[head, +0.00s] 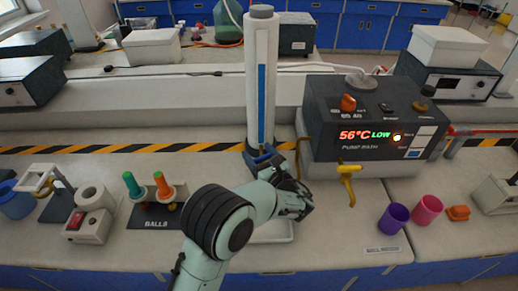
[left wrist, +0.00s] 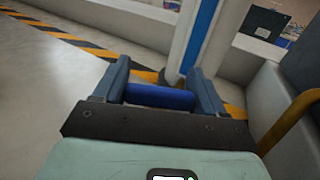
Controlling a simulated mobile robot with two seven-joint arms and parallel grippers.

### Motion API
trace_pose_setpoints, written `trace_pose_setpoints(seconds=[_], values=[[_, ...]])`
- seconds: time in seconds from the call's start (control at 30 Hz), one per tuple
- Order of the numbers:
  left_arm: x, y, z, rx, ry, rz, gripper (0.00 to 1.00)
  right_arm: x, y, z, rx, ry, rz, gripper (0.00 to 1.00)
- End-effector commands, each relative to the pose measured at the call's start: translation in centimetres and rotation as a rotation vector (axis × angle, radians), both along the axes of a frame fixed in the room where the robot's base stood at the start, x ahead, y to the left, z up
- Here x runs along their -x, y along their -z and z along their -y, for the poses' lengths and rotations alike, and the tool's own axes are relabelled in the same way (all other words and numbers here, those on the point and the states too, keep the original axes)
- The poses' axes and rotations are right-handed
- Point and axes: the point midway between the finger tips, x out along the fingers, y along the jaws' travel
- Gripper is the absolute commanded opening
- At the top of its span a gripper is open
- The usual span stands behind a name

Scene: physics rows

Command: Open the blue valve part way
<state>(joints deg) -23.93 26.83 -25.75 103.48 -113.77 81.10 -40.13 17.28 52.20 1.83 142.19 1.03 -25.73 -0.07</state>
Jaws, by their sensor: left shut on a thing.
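The blue valve (left wrist: 160,97) shows in the left wrist view as a short blue bar lying crosswise between my two fingers. My left gripper (left wrist: 162,90) is shut on it, one finger at each end. In the head view my left gripper (head: 264,160) reaches to the foot of the tall white column (head: 262,75) with a blue stripe. There the fingers and wrist hide most of the valve, so I cannot tell how far it is turned. My right gripper is not in view.
The dark pump bath (head: 365,120), reading 56°C LOW, stands right of the column. A yellow tap (head: 348,172) hangs at its front. A white tray (head: 272,233) lies below my gripper. Purple (head: 393,218) and pink (head: 427,210) cups stand right; a balls stand (head: 152,218) stands left.

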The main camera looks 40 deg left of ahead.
Motion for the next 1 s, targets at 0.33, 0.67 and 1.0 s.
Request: trace_pose_setpoints(seconds=[0.33, 0.67, 1.0], values=[[0.3, -0.1, 0.0, 0.000, -0.229, -0.003, 0.40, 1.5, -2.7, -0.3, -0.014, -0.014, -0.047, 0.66], [0.5, 0.0, -0.1, 0.001, -0.319, -0.003, 0.40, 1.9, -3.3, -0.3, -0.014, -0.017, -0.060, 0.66], [0.6, 0.1, -0.1, 0.001, -0.328, -0.003, 0.40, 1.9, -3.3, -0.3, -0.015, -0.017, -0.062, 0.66]])
